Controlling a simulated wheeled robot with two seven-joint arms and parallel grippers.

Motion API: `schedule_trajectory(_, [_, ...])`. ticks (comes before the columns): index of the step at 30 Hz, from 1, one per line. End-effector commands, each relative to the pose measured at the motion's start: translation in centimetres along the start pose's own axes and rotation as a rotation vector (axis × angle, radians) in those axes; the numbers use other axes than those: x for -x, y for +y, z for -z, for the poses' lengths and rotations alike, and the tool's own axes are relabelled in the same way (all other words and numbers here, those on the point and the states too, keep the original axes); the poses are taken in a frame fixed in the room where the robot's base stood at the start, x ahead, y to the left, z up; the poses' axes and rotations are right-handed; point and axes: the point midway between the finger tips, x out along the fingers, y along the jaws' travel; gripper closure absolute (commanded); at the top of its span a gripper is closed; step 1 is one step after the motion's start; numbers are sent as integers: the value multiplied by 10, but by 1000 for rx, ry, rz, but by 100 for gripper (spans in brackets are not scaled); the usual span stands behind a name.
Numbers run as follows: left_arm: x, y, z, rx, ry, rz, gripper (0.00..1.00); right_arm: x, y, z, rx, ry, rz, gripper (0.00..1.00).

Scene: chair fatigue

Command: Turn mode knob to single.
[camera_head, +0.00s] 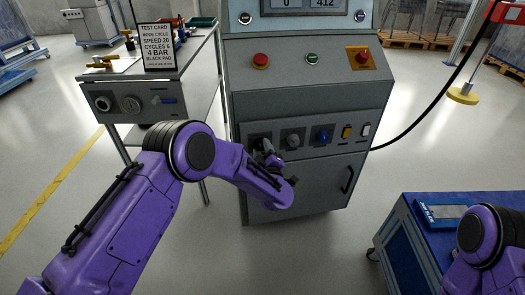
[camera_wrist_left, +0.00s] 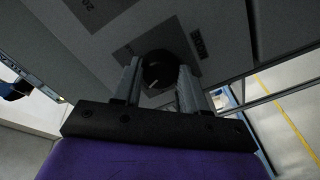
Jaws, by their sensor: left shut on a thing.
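The black mode knob (camera_wrist_left: 160,71) is on the grey front panel of the machine and shows between my left gripper's fingers in the left wrist view. My left gripper (camera_head: 264,149) is at the leftmost knob of the row in the head view and largely hides that knob. In the left wrist view my left gripper (camera_wrist_left: 158,82) has one finger on each side of the black knob and is shut on it. A short pale mark shows on the knob's face. My right gripper is out of view.
A test card (camera_head: 157,47) stands on the side table at left. A blue cart (camera_head: 408,243) stands at lower right. Open floor lies between.

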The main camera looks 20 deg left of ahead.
Motion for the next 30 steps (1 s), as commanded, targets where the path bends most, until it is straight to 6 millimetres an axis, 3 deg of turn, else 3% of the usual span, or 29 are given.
schedule_trajectory(10, [1,-2,-1,1,-2,4,88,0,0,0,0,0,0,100])
schedule_trajectory(11, [1,-2,-1,1,-2,3,55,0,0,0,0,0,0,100])
schedule_trajectory(13, [1,-2,-1,1,-2,3,33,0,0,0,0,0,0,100])
schedule_trajectory(23, [4,0,0,1,-2,1,33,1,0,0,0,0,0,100])
schedule_trajectory(26, [18,1,0,1,-4,0,33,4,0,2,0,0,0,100])
schedule_trajectory(30, [53,2,0,-1,-5,-2,33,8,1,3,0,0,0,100])
